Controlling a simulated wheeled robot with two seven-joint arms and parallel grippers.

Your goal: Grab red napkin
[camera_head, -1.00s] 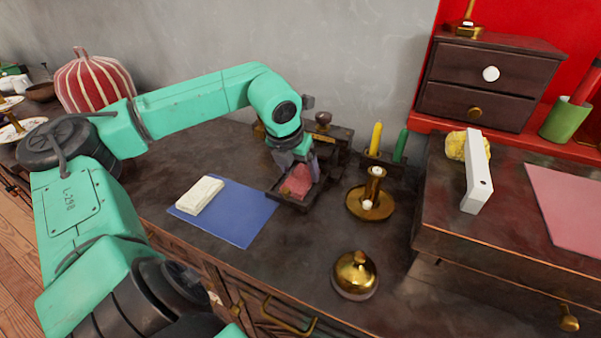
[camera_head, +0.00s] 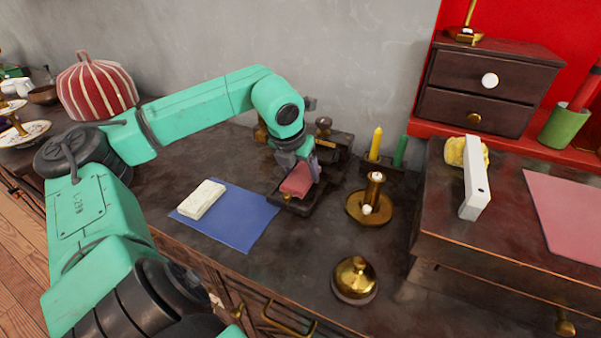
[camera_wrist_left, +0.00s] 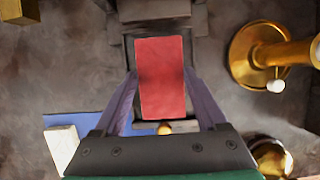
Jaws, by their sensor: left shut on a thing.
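The red napkin (camera_head: 297,182) is a small folded red block held by my left gripper (camera_head: 301,175), just above a dark wooden tray (camera_head: 288,205). In the left wrist view the napkin (camera_wrist_left: 161,78) lies between the two fingers of my left gripper (camera_wrist_left: 161,85), which are shut on its sides. Whether it is clear of the tray is hard to tell. My right gripper is in neither view.
A brass candle holder (camera_head: 370,207) stands close to the right of the tray, with a brass bell (camera_head: 354,280) nearer the front. A white folded cloth (camera_head: 202,199) lies on a blue mat (camera_head: 245,222) to the left. Yellow (camera_head: 375,143) and green (camera_head: 401,150) candles stand behind.

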